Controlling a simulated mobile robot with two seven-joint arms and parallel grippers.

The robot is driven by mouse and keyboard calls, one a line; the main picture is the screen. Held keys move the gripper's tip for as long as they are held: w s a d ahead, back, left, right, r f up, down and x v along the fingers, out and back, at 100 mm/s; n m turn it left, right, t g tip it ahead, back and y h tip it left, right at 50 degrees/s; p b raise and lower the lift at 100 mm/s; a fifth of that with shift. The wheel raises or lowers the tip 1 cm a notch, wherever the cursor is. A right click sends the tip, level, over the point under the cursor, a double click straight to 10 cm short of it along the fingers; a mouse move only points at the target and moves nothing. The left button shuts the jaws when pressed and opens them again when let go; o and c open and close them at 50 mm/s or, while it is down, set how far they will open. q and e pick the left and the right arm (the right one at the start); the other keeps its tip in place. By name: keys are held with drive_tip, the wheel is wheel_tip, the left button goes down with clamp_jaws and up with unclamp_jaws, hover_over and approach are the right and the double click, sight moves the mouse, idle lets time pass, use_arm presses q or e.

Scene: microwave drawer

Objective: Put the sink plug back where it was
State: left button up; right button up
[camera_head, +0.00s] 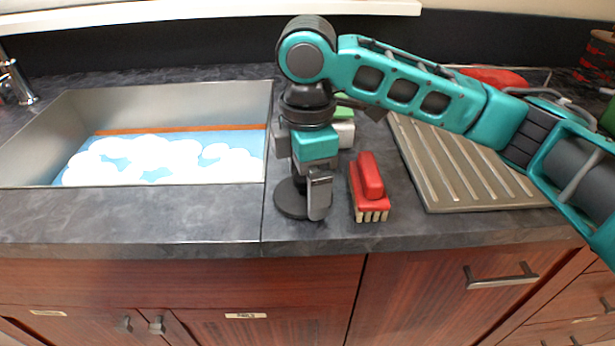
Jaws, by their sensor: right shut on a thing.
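The sink plug (289,203) is a dark round disc on the grey counter strip just right of the sink, near the counter's front edge. My right gripper (318,203) is over it, pointing down and shut on the plug; the fingers hide part of it. I cannot tell whether the disc touches the counter. The sink (190,105) at the left holds blue water with white foam, so its drain is hidden. My left gripper is not in view.
A red brush (369,187) with pale bristles lies just right of the gripper. A green and white sponge (343,130) is behind it, partly hidden. A ridged draining board (463,172) is at the right. A tap (17,80) stands far left.

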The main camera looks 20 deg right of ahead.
drive_tip(key=o, duration=0.6)
drive_tip(key=shift+f, duration=0.1)
drive_tip(key=shift+o, duration=0.6)
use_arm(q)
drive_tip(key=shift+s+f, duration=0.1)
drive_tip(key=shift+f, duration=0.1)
use_arm(e)
wheel_tip(320, 180, up, 11)
drive_tip(key=p, duration=0.2)
drive_tip(key=shift+p, duration=0.35)
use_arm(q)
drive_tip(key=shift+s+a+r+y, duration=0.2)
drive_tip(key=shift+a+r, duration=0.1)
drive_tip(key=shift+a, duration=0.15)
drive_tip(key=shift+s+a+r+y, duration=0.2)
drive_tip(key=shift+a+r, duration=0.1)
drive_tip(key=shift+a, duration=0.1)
use_arm(e)
drive_tip(key=shift+r, duration=0.7)
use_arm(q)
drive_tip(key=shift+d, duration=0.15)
use_arm(e)
drive_tip(key=shift+s, duration=0.1)
